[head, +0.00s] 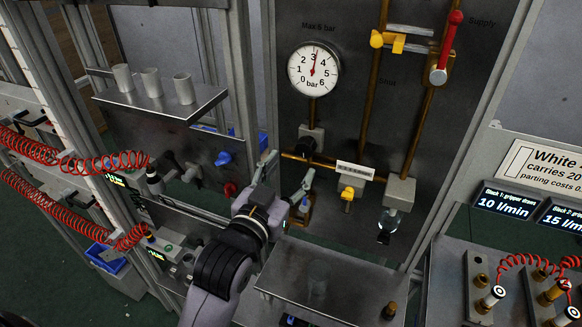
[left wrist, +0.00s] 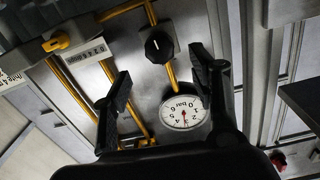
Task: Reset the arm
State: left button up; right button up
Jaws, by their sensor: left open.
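My left gripper (head: 287,176) is in front of the grey panel, below the gauge and just left of the black knob (head: 305,147). Its two fingers are apart, with nothing between them that I can make out. In the left wrist view the open fingers (left wrist: 160,78) frame the panel, and the black knob (left wrist: 158,46) and the round gauge (left wrist: 184,111) show beyond them. In the head view the pressure gauge (head: 313,70) has its red needle near 3. I see no contact between the fingers and the panel. My right gripper is not in view.
A red-handled valve (head: 448,42) and a yellow valve (head: 388,40) sit on brass pipes at upper right. A shelf (head: 160,105) with three grey cups is at left. A metal plate (head: 330,280) lies below the gripper. Red coiled hoses (head: 100,165) hang at left.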

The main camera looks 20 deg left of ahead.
pick_arm(q)
jog(key=s+a+f+g, duration=0.1)
jog(key=s+f+g, duration=0.25)
jog(key=f, duration=0.45)
jog(key=s+f+g, duration=0.3)
jog(key=s+f, duration=0.1)
jog(key=f, duration=0.4)
jog(key=s+a+f+g, duration=0.2)
jog(key=s+f+g, duration=0.75)
jog(key=s, duration=0.65)
notch_tip(320, 180, down, 33)
jog(key=b, duration=0.7)
jog(key=s+a+f+b, duration=0.1)
jog(key=s+f+b, duration=0.2)
jog(key=s+f, duration=0.6)
jog(key=s+a+f+g+y+b, duration=0.1)
jog(key=s+f+b, duration=0.3)
jog(key=s+f, duration=0.5)
notch_tip(320, 180, down, 8)
jog(key=shift+s+a+r+m, duration=0.1)
jog(key=shift+s+a+m, duration=0.25)
jog(key=shift+a, duration=0.1)
